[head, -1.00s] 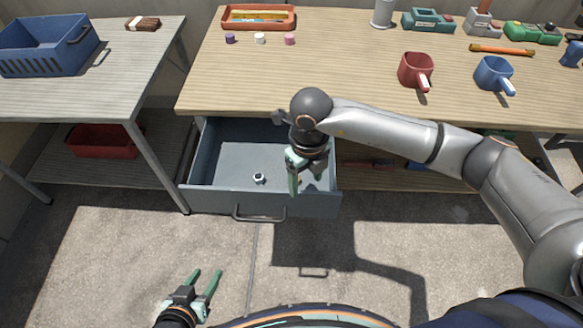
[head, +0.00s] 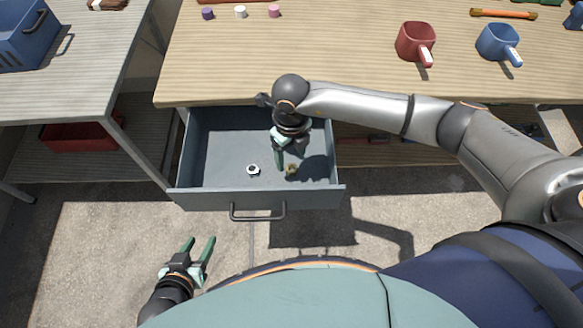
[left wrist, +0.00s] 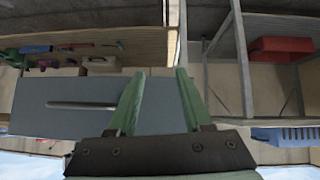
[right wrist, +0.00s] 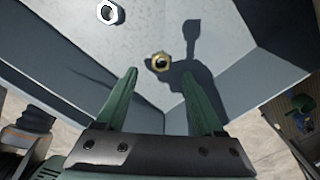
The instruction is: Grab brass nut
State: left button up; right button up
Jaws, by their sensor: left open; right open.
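The brass nut (head: 291,170) lies on the floor of the open drawer (head: 257,199), right of a silver nut (head: 253,170). In the right wrist view the brass nut (right wrist: 159,62) sits ahead of the fingertips, between their lines, with the silver nut (right wrist: 109,12) at upper left. My right gripper (head: 289,161) is open and empty, pointing down into the drawer close above the brass nut; it also shows in the right wrist view (right wrist: 161,82). My left gripper (head: 199,243) is open and empty in front of the drawer, low over the ground; its fingers show in the left wrist view (left wrist: 160,75).
The drawer's walls surround my right gripper, and its handle (head: 258,213) faces front. The wooden workbench (head: 300,60) above holds a red mug (head: 415,40) and a blue mug (head: 497,42). A grey table with a blue crate (head: 25,40) stands left.

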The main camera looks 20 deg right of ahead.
aim_at(291, 167)
jog(key=f, duration=0.5)
jog(key=shift+w+f+b, duration=0.2)
jog(key=shift+b, duration=0.1)
grip_shut()
dwell(0.3)
